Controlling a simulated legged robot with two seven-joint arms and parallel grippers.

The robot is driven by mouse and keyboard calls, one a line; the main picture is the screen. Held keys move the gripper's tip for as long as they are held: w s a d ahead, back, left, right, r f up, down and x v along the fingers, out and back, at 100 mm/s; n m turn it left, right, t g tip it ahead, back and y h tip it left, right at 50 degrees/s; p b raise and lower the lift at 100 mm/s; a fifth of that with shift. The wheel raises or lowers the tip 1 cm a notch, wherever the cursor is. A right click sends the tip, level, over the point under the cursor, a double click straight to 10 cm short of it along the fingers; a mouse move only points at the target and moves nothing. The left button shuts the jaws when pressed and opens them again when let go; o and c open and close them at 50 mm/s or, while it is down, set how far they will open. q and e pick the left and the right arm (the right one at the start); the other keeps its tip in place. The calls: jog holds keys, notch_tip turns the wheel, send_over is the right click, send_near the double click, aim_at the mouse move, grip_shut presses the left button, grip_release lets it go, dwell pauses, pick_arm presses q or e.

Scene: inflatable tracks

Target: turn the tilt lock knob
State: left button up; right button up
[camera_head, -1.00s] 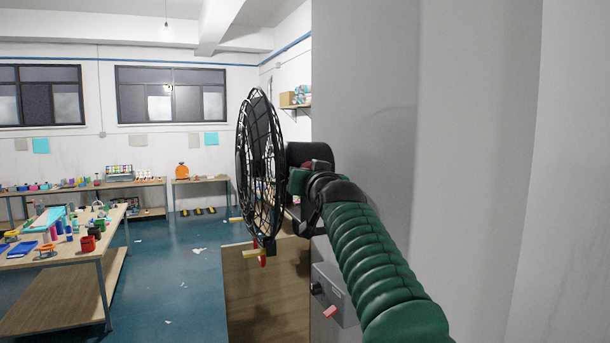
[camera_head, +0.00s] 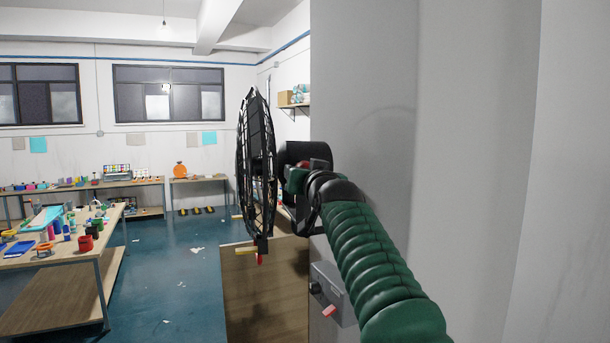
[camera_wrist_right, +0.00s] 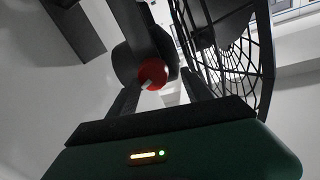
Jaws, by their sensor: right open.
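A black caged fan (camera_head: 257,165) stands side-on in the head view, with a dark motor housing (camera_head: 296,153) behind the cage. In the right wrist view, a round red knob (camera_wrist_right: 153,73) with a pale mark sits on the dark fan bracket, beside the cage (camera_wrist_right: 240,60). My right arm comes in from the lower right. Its gripper (camera_wrist_right: 160,88) is open, with a dark finger on each side of the knob's lower part. I cannot tell whether they touch it. In the head view the green wrist and the housing hide most of the gripper. My left gripper is not in view.
A grey wall or column (camera_head: 370,90) stands close on the right. A grey box with a red switch (camera_head: 329,311) is below my arm. A wooden panel (camera_head: 265,295) is under the fan.

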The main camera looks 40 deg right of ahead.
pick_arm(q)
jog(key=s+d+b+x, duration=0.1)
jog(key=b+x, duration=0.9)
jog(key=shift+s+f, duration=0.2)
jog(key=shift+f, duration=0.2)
pick_arm(e)
jog(key=v, duration=1.7)
jog(key=shift+s+f, duration=0.2)
jog(key=shift+s, duration=0.1)
